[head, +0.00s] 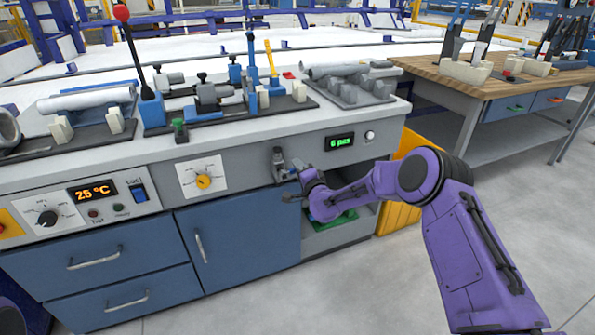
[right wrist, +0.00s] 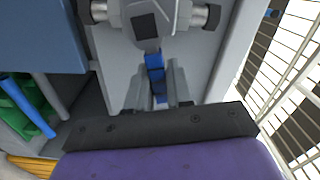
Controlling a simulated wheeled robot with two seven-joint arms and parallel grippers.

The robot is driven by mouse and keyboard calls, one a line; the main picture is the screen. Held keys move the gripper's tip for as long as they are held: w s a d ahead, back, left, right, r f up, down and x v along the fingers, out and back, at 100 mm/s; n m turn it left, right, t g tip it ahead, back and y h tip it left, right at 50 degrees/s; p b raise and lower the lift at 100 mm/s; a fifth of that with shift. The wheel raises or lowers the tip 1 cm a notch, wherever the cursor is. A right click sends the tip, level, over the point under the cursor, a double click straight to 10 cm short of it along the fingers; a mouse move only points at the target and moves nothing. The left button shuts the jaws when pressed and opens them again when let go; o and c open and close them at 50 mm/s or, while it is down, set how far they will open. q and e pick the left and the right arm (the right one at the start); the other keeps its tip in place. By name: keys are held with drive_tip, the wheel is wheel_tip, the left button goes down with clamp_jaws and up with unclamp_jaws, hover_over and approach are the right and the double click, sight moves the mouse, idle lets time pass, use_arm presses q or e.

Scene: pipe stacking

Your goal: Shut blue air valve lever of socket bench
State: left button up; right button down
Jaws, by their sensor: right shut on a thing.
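The socket bench (head: 240,140) fills the left and middle of the head view. Its air valve (head: 279,165) sits on the front panel, right of the yellow dial; the grey valve body also shows at the top of the right wrist view (right wrist: 150,22). The blue valve lever (right wrist: 155,68) extends from the body toward my gripper. My right gripper (right wrist: 160,88) is shut on the lever, with a finger on each side. In the head view the right gripper (head: 296,173) is small at the valve and partly hides the lever. My left gripper is out of view.
A blue cabinet door (head: 240,233) is below left, and an open bay with a green item (head: 345,218) is below. A yellow crate (head: 400,200) and a wooden-topped table (head: 455,72) stand to the right.

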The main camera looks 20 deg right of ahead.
drive_tip(key=shift+d+f+m+b, duration=0.1)
drive_tip(key=shift+f+m+b, duration=0.75)
drive_tip(key=shift+m, duration=0.45)
drive_tip(key=shift+r, duration=0.1)
drive_tip(key=c, duration=1.1)
unclamp_jaws()
drive_tip(key=shift+s, duration=0.1)
drive_tip(key=s+p, duration=0.1)
drive_tip(key=s, duration=0.9)
drive_tip(key=shift+s+a, duration=0.2)
drive_tip(key=shift+a, duration=0.05)
